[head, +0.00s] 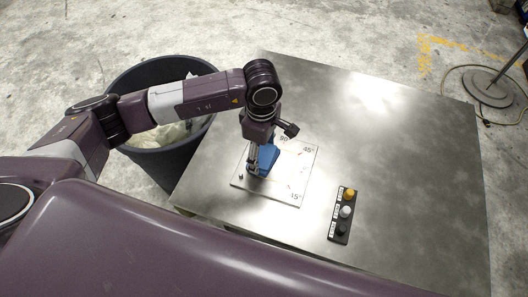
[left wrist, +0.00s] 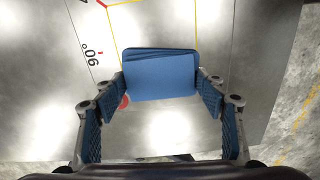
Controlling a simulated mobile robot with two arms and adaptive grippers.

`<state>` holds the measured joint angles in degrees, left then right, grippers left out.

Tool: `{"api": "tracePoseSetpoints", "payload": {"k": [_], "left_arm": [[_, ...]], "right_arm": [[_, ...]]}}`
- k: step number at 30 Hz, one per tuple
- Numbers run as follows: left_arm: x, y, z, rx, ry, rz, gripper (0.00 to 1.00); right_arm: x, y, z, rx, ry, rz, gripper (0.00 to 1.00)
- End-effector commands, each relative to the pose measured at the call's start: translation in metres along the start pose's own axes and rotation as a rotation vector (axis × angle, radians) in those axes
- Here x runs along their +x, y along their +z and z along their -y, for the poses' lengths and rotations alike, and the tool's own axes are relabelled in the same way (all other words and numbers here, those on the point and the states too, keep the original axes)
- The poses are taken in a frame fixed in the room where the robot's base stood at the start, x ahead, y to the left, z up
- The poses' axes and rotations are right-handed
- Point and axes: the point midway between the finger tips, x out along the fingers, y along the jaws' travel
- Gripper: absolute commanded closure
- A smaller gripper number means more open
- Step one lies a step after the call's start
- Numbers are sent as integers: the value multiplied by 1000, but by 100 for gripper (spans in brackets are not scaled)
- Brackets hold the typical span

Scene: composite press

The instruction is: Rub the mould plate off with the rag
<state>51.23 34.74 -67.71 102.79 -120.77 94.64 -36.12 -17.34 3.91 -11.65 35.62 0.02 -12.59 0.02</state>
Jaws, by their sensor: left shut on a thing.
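The mould plate (head: 282,190) is a pale square plate with angle marks and a few small red marks, lying on the metal table. My left gripper (head: 257,168) is over the plate's left part, pointing down. It is shut on the blue rag (head: 268,158), which looks like a folded pad. In the left wrist view the rag (left wrist: 160,78) sits between the two fingertips. The plate there shows a 90° mark, yellow lines and a red spot beside the left finger. I cannot tell whether the rag touches the plate. My right gripper is not in view.
A dark bin (head: 160,165) with pale contents stands at the table's left.

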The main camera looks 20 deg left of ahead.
Motion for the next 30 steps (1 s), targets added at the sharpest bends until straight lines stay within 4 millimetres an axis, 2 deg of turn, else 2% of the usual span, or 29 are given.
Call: {"api": "tracePoseSetpoints", "payload": {"k": [5, 12, 22, 30], "left_arm": [[-6, -1, 0, -1, -1, -2, 63], [-31, 0, 0, 0, 1, 0, 63], [-64, 0, 0, 0, 1, 0, 63], [-69, 0, 0, -1, -1, 0, 63]], "right_arm": [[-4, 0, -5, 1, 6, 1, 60], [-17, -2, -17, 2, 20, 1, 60], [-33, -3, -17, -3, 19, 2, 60], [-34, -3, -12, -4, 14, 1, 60]]}}
